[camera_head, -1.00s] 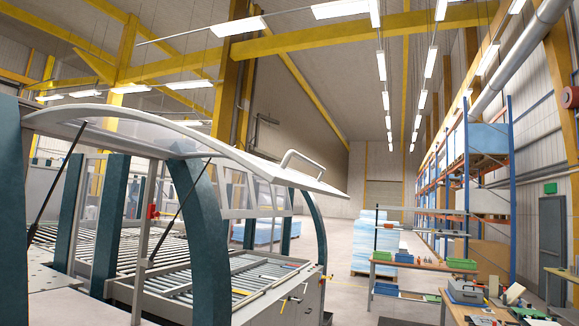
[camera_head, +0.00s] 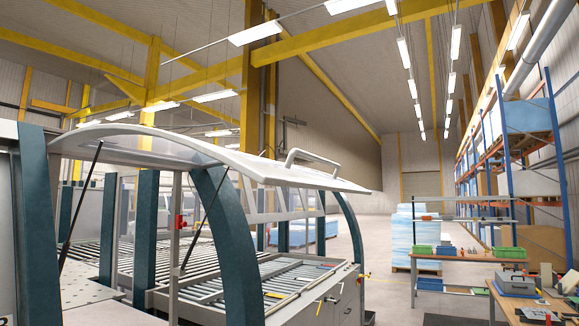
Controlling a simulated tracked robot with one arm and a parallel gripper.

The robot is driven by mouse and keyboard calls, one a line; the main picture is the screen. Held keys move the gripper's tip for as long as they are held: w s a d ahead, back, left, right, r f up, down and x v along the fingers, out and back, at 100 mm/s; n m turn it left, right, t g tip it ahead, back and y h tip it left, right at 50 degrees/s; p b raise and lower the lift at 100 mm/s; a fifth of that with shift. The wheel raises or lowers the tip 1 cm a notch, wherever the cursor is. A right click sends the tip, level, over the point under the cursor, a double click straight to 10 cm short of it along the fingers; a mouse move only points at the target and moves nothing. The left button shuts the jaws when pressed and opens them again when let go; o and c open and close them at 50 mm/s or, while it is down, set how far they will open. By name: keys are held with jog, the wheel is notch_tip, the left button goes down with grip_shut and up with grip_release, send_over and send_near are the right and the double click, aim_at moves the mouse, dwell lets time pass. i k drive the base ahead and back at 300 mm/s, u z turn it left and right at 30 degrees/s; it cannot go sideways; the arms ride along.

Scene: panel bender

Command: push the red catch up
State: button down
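A small red catch (camera_head: 180,222) sits on a grey upright post inside the panel bender (camera_head: 235,250), left of the picture's middle. It is small and I cannot make out its exact position. The machine's curved hood (camera_head: 215,157) is raised above it, with a white handle (camera_head: 312,158) on its front edge. My gripper does not show in the picture.
A thin black strut (camera_head: 202,222) runs up to the hood. Workbenches (camera_head: 465,259) and a tall rack (camera_head: 553,150) stand at right. Open floor (camera_head: 385,295) lies between machine and benches.

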aim_at(180, 223)
jog(key=z, duration=0.05)
jog(key=i, duration=1)
jog(key=u, duration=0.1)
